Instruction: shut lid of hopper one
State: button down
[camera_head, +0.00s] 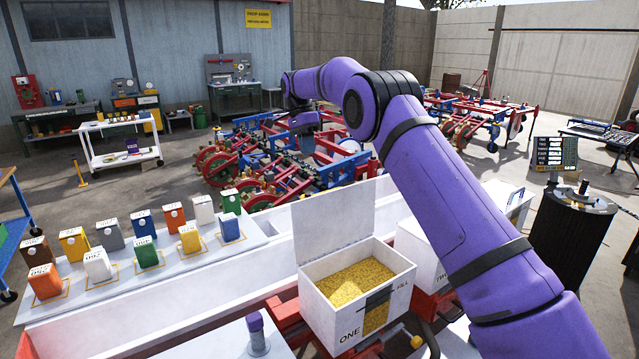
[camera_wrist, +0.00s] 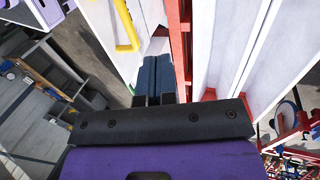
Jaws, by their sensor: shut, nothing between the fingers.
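I cannot tell whether that panel is the lid.
A white hopper marked TWO (camera_head: 418,255) stands right of hopper one, partly behind my arm. A long white trough (camera_head: 180,290) runs to the left. Several coloured seed packets stand on a pale table (camera_head: 265,236). Red and blue planter frames (camera_head: 265,165) fill the space behind.

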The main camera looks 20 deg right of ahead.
jog(key=s+d+f, duration=0.2)
jog(key=s+f, duration=0.4)
jog(key=f, duration=0.3)
jog(key=shift+s, duration=0.35)
jog(key=shift+d+r, duration=0.1)
